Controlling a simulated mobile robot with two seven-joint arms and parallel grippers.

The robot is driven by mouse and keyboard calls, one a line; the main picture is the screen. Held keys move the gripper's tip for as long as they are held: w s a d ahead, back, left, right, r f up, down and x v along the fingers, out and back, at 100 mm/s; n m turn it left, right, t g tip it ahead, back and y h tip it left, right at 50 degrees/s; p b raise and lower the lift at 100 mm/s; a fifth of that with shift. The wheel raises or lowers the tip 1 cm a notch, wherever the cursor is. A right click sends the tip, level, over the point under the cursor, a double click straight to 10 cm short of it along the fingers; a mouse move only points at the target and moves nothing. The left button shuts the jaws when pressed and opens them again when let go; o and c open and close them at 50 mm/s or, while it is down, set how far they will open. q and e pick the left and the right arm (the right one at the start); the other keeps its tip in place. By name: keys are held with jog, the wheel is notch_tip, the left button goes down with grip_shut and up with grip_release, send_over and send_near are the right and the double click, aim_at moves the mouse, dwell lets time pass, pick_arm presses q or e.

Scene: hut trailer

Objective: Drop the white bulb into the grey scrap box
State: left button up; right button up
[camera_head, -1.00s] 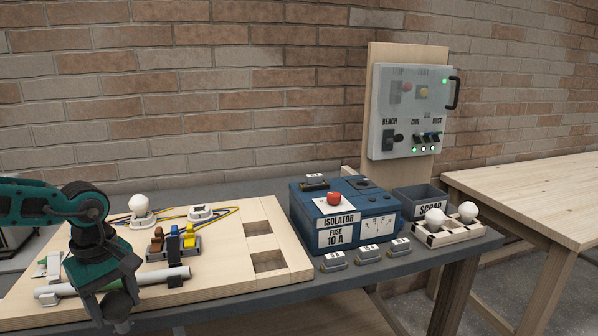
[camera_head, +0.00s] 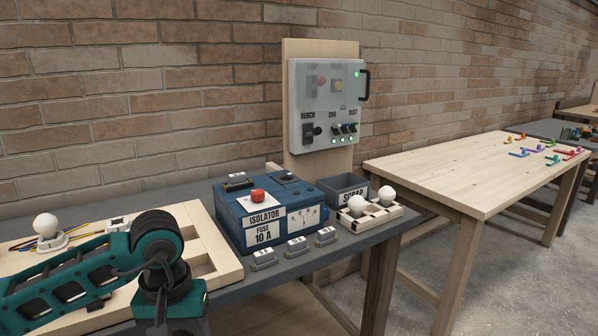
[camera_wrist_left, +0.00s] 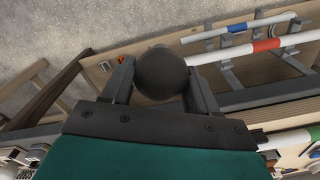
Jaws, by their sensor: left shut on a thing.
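My left gripper (camera_wrist_left: 160,75) is shut on a dark grey round thing (camera_wrist_left: 163,73), which looks dark, not white, in the left wrist view. In the head view its teal wrist is at the bottom left and the fingers are out of frame. The grey scrap box (camera_head: 352,197), labelled SCRAP, stands at the right end of the bench, right of and beyond my wrist. One white bulb (camera_head: 46,226) sits in a holder on the wooden board. Two more white bulbs, one (camera_head: 357,206) left and one (camera_head: 387,196) right, sit in a tray before the box.
The blue isolator box (camera_head: 265,220) stands between my wrist and the scrap box. Small grey blocks (camera_head: 297,247) line the front edge. The bulb tray (camera_head: 372,221) partly hides the scrap box. A switch panel (camera_head: 327,100) rises behind. A wooden table (camera_head: 470,170) is at right.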

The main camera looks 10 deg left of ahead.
pick_arm(q)
jog(key=d+m, duration=0.1)
jog(key=d+r+m, duration=0.1)
jog(key=d, duration=0.1)
jog(key=w+d+r, duration=0.1)
jog(key=d, duration=0.1)
jog(key=shift+w+r+m, duration=0.1)
jog(key=shift+r+m, duration=0.05)
jog(key=shift+m, duration=0.25)
jog(key=shift+a, duration=0.1)
